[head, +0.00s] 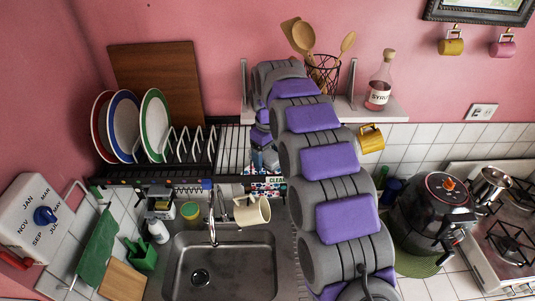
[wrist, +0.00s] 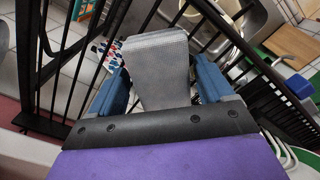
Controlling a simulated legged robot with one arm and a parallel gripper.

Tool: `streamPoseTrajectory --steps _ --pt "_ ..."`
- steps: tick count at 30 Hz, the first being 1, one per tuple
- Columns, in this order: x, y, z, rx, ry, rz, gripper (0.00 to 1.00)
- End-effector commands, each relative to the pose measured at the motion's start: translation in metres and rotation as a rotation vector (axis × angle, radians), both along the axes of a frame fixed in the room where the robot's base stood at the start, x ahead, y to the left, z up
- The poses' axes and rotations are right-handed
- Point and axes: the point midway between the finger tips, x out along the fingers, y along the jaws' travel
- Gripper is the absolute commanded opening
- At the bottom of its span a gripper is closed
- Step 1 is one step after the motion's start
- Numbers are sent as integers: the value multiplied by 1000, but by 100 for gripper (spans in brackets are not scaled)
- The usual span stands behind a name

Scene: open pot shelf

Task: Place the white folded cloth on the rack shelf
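The folded cloth (wrist: 158,70) shows in the wrist view as a pale grey, woven-looking flat piece between the two blue fingers of my gripper (wrist: 160,75). It fills the gap between the fingers, and its lower end is hidden by my gripper's dark edge. The black wire rack shelf (head: 232,150) is above the sink in the head view; its right part is bare slats. My gripper is at the rack's right end in the head view, mostly hidden behind my arm. Black rack bars (wrist: 240,40) show close around the cloth in the wrist view.
Several plates (head: 125,125) stand upright in the rack's left part, with empty white dividers (head: 188,145) beside them. A wall shelf (head: 385,107) holds a utensil basket (head: 323,75) and a syrup bottle (head: 380,82). A tap and cream mug (head: 252,211) are below, over the sink (head: 225,265).

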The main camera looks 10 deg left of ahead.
Motion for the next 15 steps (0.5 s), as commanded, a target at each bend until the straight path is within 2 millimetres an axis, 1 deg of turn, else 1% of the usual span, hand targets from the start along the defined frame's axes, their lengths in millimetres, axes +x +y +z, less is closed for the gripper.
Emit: streamPoseTrajectory --steps 1,3,4,11,15 --pt "0 2 0 -1 0 1 86" --pt "0 4 -1 -2 0 2 93" --pt "0 4 -1 -2 0 2 93" --pt "0 3 0 -2 0 1 93" --pt "1 0 7 1 -2 0 93"
